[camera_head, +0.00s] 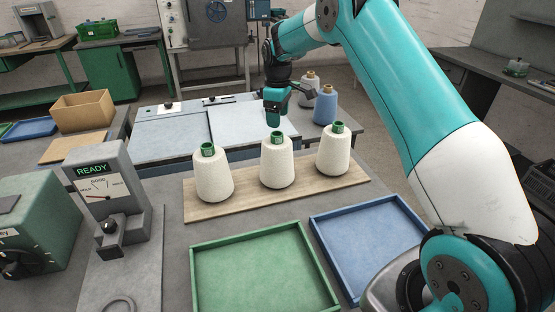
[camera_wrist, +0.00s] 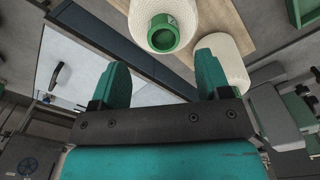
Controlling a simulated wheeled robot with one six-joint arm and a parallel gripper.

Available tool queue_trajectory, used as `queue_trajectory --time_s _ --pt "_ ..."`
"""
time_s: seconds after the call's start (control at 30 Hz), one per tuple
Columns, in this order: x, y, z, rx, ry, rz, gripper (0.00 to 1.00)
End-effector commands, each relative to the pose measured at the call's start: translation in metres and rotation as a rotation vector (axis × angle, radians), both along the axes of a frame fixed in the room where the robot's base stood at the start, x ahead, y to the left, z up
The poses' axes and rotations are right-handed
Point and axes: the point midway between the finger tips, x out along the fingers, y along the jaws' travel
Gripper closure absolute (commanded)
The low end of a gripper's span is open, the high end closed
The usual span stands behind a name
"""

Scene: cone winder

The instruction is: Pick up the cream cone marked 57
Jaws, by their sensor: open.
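Three cream cones with green tube tops stand upright in a row on a wooden board (camera_head: 300,199): a left cone (camera_head: 213,180), a middle cone (camera_head: 277,166) and a right cone (camera_head: 333,154). I cannot read a 57 on any of them. My gripper (camera_head: 274,112) is open and empty, above and slightly behind the middle cone's top in the head view. In the wrist view, a cone with a green tube (camera_wrist: 163,35) shows just beyond the fingertips, between them in line. Another cone (camera_wrist: 226,62) is partly hidden by the right finger.
A green tray (camera_head: 262,270) and a blue tray (camera_head: 375,238) lie in front of the board. A grey gauge reading READY (camera_head: 100,190) stands left. A blue cone (camera_head: 325,106) and a tan-topped cone (camera_head: 309,86) stand behind.

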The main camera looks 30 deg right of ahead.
Motion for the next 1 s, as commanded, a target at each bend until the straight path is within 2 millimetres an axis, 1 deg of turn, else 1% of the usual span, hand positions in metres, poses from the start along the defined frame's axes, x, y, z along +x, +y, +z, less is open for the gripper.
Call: queue_trajectory --time_s 0.17,0.33,0.43,0.53,0.7,0.73,0.77,0.8,0.87,0.9,0.97,1.0 --pt "-0.001 0.002 -0.011 0.0 0.003 0.001 0.3" --pt "-0.002 0.005 -0.038 0.0 0.004 0.0 0.3" --pt "-0.002 0.004 -0.05 0.0 0.003 0.0 0.3" --pt "-0.002 0.004 -0.055 0.001 -0.001 0.0 0.3" --pt "-0.001 0.004 -0.056 0.0 -0.001 0.0 0.3" --pt "-0.001 0.004 -0.056 0.0 -0.001 0.0 0.32" --pt "-0.001 0.004 -0.056 0.0 -0.001 0.0 0.39" --pt "-0.001 0.004 -0.056 0.0 -0.001 0.0 0.48" --pt "-0.001 0.004 -0.056 0.0 -0.001 0.0 0.62" --pt "-0.001 0.004 -0.056 0.0 -0.001 0.0 0.71" --pt "-0.001 0.004 -0.056 0.0 -0.001 0.0 0.85" --pt "-0.001 0.004 -0.056 0.0 -0.001 0.0 0.88"
